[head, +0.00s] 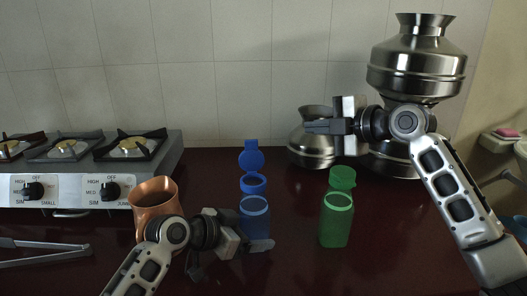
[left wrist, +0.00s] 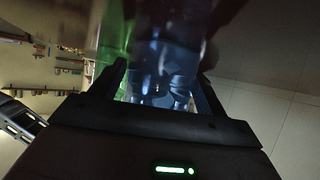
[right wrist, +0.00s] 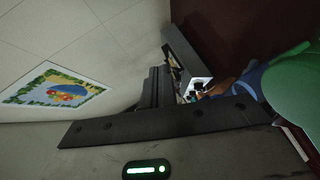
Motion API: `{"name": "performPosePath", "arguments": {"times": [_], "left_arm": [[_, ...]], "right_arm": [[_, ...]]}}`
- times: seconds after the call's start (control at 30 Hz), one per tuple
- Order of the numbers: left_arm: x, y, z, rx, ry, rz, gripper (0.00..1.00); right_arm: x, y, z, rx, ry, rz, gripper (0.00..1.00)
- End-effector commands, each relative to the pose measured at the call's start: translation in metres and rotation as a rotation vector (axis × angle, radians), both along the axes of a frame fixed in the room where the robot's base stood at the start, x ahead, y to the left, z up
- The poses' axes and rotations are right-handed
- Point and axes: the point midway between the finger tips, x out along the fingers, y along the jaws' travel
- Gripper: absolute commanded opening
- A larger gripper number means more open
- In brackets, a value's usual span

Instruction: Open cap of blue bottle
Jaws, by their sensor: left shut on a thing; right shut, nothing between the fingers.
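The blue bottle (head: 254,224) stands upright on the dark red counter. Its blue cap (head: 251,158) shows above the body, with the round lid standing up over a blue ring. My left gripper (head: 254,245) is shut on the lower body of the bottle; the left wrist view shows the bluish bottle (left wrist: 165,72) between its fingers. My right gripper (head: 318,127) is shut and empty, above and to the right of the cap, apart from it. In the right wrist view, part of a blue shape (right wrist: 247,84) shows beyond the fingers.
A green bottle (head: 336,222) with a green cap stands just right of the blue one. A copper pot (head: 155,200) is at left, close to my left arm. A stove (head: 85,180) and tongs (head: 45,253) lie farther left. Steel pots (head: 416,70) stand behind my right arm.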

Motion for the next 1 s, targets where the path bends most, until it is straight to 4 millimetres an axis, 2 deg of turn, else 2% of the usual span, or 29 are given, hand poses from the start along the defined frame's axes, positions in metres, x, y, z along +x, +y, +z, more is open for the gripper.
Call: {"name": "performPosePath", "arguments": {"times": [0.03, 0.13, 0.3, 0.4, 0.5, 0.6, 0.7, 0.87, 1.0], "left_arm": [[-0.001, 0.0, -0.001, 0.001, 0.002, -0.001, 0.62], [-0.001, 0.0, -0.001, 0.002, 0.002, -0.002, 0.62], [-0.001, 0.0, -0.001, 0.002, 0.002, -0.002, 0.62], [-0.001, 0.0, -0.001, 0.001, 0.002, -0.002, 0.62], [-0.001, 0.0, -0.001, 0.001, 0.002, -0.002, 0.62], [-0.001, 0.0, -0.001, 0.001, 0.002, -0.001, 0.62], [-0.001, 0.0, -0.001, 0.001, 0.002, -0.001, 0.62], [0.0, 0.0, -0.001, 0.001, 0.002, -0.001, 0.62], [0.0, 0.0, -0.001, 0.001, 0.002, -0.001, 0.62]], "right_arm": [[-0.017, -0.002, -0.008, -0.008, -0.066, 0.013, 0.0], [-0.053, 0.001, -0.011, -0.013, -0.205, 0.048, 0.0], [-0.119, 0.016, -0.021, 0.013, -0.365, 0.118, 0.0], [-0.148, 0.024, -0.026, 0.042, -0.407, 0.149, 0.0], [-0.168, 0.03, -0.027, 0.068, -0.43, 0.169, 0.0], [-0.177, 0.033, -0.027, 0.082, -0.443, 0.178, 0.0], [-0.176, 0.038, -0.026, 0.089, -0.446, 0.181, 0.0], [-0.163, 0.055, -0.023, 0.093, -0.447, 0.181, 0.0], [-0.146, 0.077, -0.022, 0.094, -0.445, 0.181, 0.0]]}}
